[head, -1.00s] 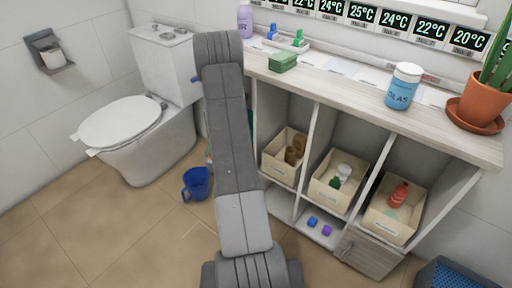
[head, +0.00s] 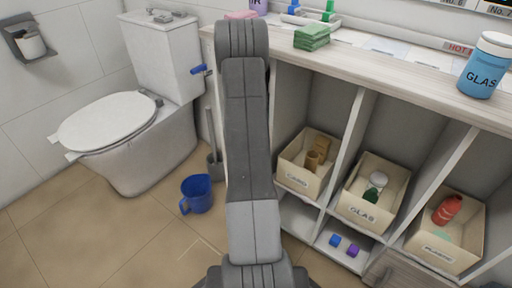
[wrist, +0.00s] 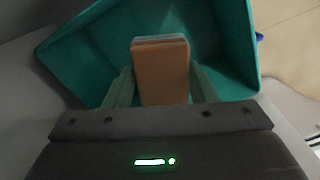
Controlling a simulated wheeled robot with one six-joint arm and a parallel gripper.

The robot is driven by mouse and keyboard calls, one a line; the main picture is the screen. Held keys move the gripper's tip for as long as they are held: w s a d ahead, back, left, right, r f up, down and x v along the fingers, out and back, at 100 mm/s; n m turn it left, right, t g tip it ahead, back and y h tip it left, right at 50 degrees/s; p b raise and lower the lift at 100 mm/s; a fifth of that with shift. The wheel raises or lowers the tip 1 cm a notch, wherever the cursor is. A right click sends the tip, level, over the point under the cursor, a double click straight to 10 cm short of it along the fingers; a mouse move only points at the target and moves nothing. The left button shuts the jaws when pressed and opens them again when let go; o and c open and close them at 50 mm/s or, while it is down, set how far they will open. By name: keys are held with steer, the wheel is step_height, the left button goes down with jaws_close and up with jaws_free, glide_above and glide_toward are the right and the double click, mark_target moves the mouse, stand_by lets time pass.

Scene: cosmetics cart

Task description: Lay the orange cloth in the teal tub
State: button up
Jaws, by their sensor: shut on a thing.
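The orange cloth (wrist: 160,75), a folded block with a paler far edge, is between the fingers of my gripper (wrist: 161,84) in the wrist view. My gripper is shut on it. The teal tub (wrist: 82,55) opens around and beyond the cloth, its walls to the left and right and its inside below. The cloth is over the tub's opening; I cannot tell whether it touches the bottom. In the head view my arm hides the gripper, cloth and tub.
A counter (head: 400,62) runs along the right, with a folded green cloth (head: 312,37) and a blue-labelled jar (head: 483,68) on it. Labelled bins (head: 300,178) fill the shelves below. A toilet (head: 140,150) stands left; a blue mug (head: 197,193) is on the floor.

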step_height(320, 180, down, 10)
steer(key=b, duration=0.4)
steer(key=shift+c, duration=0.3)
steer(key=o, duration=0.9)
steer(key=shift+o, duration=0.2)
steer(key=shift+r, duration=0.1)
step_height(320, 180, up, 8)
steer(key=p, duration=0.3)
steer(key=shift+f, duration=0.25)
